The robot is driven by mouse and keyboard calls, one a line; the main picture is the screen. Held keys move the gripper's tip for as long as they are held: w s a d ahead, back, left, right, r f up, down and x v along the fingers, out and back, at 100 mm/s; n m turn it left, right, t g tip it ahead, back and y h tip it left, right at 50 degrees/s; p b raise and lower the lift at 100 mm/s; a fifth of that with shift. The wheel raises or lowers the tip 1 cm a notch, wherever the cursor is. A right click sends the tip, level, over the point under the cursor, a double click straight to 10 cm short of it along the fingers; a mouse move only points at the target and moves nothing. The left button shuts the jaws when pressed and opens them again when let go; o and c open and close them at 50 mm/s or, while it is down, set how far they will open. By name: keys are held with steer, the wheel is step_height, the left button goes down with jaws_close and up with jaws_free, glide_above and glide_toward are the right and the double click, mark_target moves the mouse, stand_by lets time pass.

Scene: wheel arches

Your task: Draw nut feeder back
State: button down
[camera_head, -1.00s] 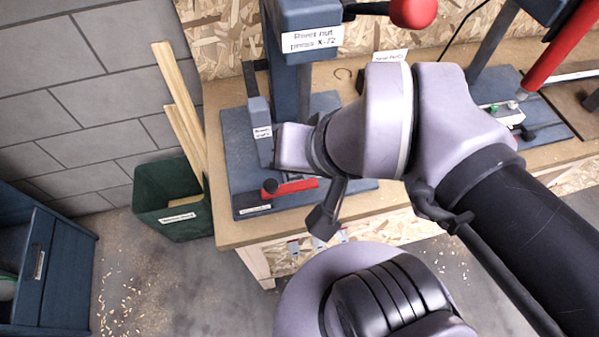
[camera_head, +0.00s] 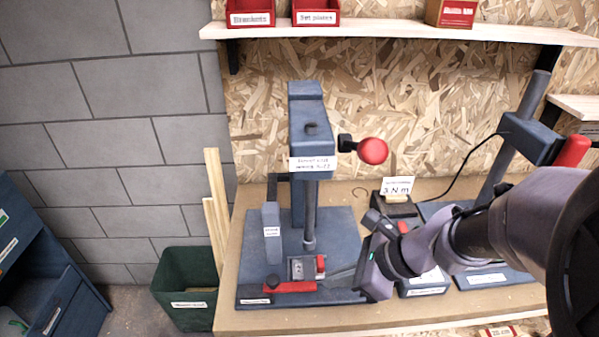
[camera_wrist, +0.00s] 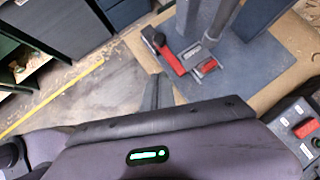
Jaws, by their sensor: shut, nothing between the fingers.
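The rivet nut press (camera_head: 310,130) stands on the bench on a blue-grey base plate (camera_head: 340,235). A narrow upright blue-grey block (camera_head: 271,235) with a small white label, possibly the nut feeder, stands left of the press column. A red bar (camera_head: 289,287) with a dark knob lies at the front of the base; it also shows in the wrist view (camera_wrist: 168,55). A small metal block with a red end (camera_head: 306,267) sits behind it. My gripper (camera_head: 328,281) is shut and empty, just right of the red bar. Its fingers also show in the wrist view (camera_wrist: 156,80), apart from the bar.
A red-knobbed lever (camera_head: 372,151) sticks out right of the press head. A 3 N m sign and dark holder (camera_head: 397,195) stand behind my arm. A green bin (camera_head: 186,282) with wooden strips is left of the bench. A shelf (camera_head: 390,33) runs above.

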steer(key=b, duration=0.6)
glide_toward(279, 284)
steer(key=shift+m, duration=0.4)
steer(key=x, duration=0.6)
steer(key=a, duration=0.9)
steer(key=shift+b, duration=0.35)
steer(key=shift+w, duration=0.1)
